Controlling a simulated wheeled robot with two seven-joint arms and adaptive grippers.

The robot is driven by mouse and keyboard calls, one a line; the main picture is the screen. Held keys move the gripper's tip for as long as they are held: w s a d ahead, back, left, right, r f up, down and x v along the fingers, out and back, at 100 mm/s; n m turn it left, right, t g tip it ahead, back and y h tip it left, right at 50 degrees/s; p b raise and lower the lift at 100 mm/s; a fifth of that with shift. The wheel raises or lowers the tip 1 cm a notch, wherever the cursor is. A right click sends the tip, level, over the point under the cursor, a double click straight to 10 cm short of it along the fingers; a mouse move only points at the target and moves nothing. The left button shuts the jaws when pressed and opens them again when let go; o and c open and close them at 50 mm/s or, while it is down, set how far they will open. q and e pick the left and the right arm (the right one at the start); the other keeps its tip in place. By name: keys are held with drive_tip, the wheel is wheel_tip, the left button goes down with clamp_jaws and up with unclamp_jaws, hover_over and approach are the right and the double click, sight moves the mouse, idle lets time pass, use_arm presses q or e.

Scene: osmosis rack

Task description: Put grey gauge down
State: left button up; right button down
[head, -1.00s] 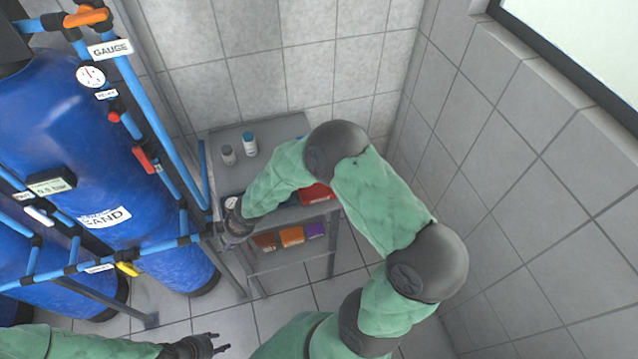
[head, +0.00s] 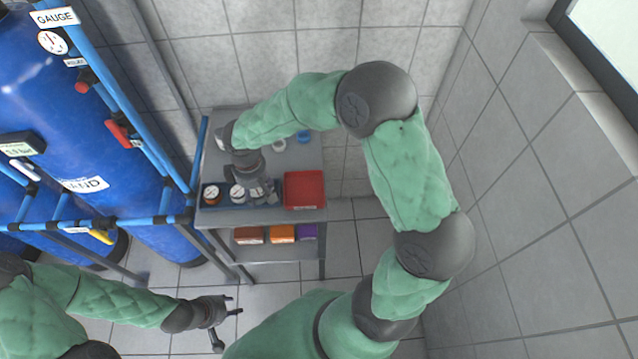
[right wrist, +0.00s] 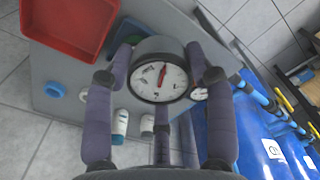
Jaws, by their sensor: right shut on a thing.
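The grey gauge (right wrist: 160,78), with a dark grey rim, white dial and red needle, sits between the fingers of my right gripper (right wrist: 160,85) in the right wrist view. The gripper is shut on it, with the dial facing the camera. In the head view my right gripper (head: 254,180) is over the rack's top shelf, at the blue tray (head: 225,188). It hides part of the tray, and I cannot tell whether the held gauge touches anything. My left gripper (head: 228,318) is open and empty, low and away from the rack.
Blue tanks (head: 150,190) and pipes border the left.

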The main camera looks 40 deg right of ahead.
drive_tip(key=shift+s+d+r, duration=0.1)
drive_tip(key=shift+d+r, duration=0.1)
drive_tip(key=shift+d, duration=0.4)
drive_tip(key=d+f, duration=0.4)
drive_tip(key=d, duration=0.4)
drive_tip(key=b, duration=0.1)
hover_over(304, 192)
drive_tip(key=a, duration=0.1)
wheel_tip(304, 192, down, 4)
drive_tip(key=shift+a+f, duration=0.1)
drive_tip(key=shift+f, duration=0.05)
drive_tip(key=shift+d+f, duration=0.5)
drive_tip(key=shift+f, duration=0.05)
drive_tip(key=shift+d+f+b, duration=0.1)
drive_tip(key=shift+f+b, duration=0.4)
drive_tip(key=shift+f, duration=1.15)
drive_tip(key=shift+f, duration=0.1)
drive_tip(key=shift+c, duration=2.1)
unclamp_jaws()
